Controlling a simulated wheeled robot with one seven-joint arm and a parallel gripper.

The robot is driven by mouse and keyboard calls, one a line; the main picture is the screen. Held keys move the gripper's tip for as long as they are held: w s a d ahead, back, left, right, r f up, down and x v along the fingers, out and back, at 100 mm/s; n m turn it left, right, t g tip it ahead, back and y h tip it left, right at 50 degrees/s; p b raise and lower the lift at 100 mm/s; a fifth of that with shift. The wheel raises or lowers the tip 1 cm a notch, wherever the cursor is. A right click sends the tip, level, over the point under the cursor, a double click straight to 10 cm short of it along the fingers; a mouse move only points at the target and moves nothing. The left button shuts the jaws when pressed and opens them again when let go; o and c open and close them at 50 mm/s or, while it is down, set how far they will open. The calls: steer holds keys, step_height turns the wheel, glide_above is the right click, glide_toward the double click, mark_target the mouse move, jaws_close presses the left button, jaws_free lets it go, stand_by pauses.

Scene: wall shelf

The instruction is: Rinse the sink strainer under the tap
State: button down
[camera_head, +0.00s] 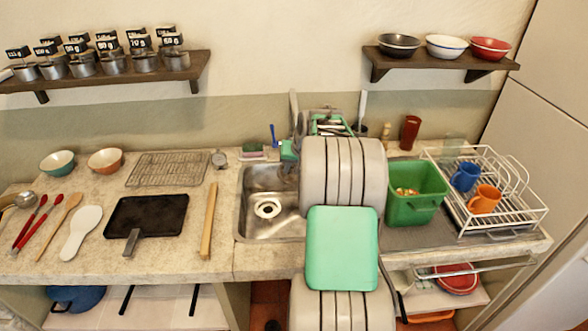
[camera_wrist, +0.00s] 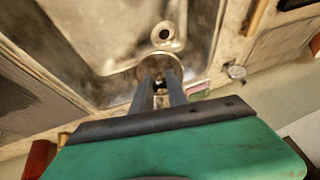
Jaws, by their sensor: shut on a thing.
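My gripper (camera_wrist: 161,82) points down over the back part of the metal sink (camera_head: 254,228). In the wrist view its two fingers are closed on a round, thin-rimmed metal piece, which appears to be the sink strainer (camera_wrist: 157,62). The strainer is over the sink, close to the drain (camera_wrist: 164,35) in that view; its height above the basin is hard to judge. The drain also shows in the head view (camera_head: 267,208). In the head view my arm covers the right part of the sink and most of the gripper. I cannot make out the tap or any water.
A green bin (camera_head: 415,199) and a white dish rack (camera_head: 487,207) with cups stand right of the sink. A wooden bar (camera_head: 209,220) and black board (camera_head: 147,215) lie left. A sponge (camera_head: 251,151) and blue-handled brush (camera_head: 273,134) are behind.

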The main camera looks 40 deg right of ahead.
stand_by(0.3)
steer(key=shift+s+d, duration=0.15)
steer(key=shift+d, duration=0.45)
steer(key=shift+a, duration=0.1)
steer(key=shift+a, duration=0.5)
steer(key=shift+d, duration=0.2)
steer(key=shift+d, duration=0.4)
steer(key=s+a+b, duration=0.1)
steer(key=s+b, duration=0.1)
steer(key=s, duration=0.6)
steer(key=shift+a, duration=0.25)
